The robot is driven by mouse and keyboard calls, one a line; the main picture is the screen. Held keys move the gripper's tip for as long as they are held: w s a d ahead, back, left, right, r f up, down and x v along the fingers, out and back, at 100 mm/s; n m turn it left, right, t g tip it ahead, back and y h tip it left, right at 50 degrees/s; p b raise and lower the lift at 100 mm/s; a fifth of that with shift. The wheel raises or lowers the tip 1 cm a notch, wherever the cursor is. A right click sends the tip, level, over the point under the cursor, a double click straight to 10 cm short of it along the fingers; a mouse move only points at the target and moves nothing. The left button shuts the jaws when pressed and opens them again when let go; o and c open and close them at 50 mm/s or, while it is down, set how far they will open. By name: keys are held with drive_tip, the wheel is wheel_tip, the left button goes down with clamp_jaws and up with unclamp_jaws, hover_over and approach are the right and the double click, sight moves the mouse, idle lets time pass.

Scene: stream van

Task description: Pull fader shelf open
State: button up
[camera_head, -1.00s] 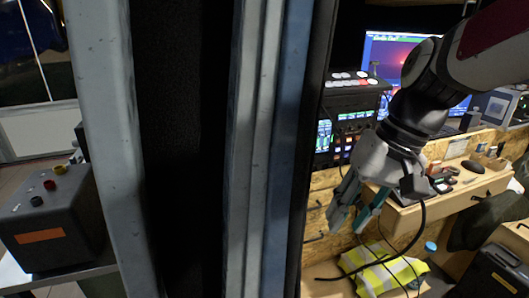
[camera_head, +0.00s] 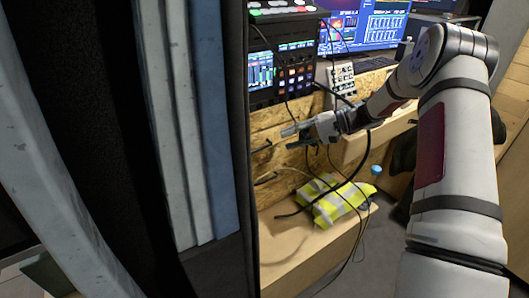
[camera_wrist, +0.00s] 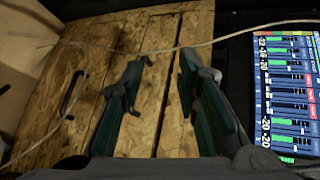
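My gripper (camera_head: 290,136) is open and empty, its two fingers apart. It reaches left toward chipboard drawer fronts (camera_head: 284,118) below a control console. In the wrist view, my gripper (camera_wrist: 165,65) faces the chipboard fronts (camera_wrist: 100,45), with a dark seam running between its fingers. A black handle (camera_wrist: 72,95) lies left of the fingers, apart from them. In the head view, an upper black handle (camera_head: 262,146) and a lower black handle (camera_head: 265,180) show on the fronts. No label shows which front is the fader shelf. No finger visibly holds a handle.
The console (camera_head: 283,65) with a lit screen stands above the fronts. Loose cables hang near my gripper, and a thin pale cable (camera_wrist: 225,38) crosses the wrist view. A yellow vest (camera_head: 335,200) lies on a low wooden shelf. A grey post (camera_head: 168,120) stands at left.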

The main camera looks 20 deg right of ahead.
sight(263, 138)
drive_tip(key=w+d+f+m+t+y, duration=0.1)
drive_tip(key=w+d+f+m+t, duration=0.15)
drive_tip(key=d+f, duration=0.4)
drive_tip(key=b+x, duration=0.1)
drive_tip(key=x, duration=1.3)
drive_tip(key=shift+w+a+t, duration=0.25)
drive_tip(key=shift+w+t, duration=0.1)
drive_tip(key=shift+t, duration=0.1)
drive_tip(key=shift+n, duration=0.25)
clamp_jaws()
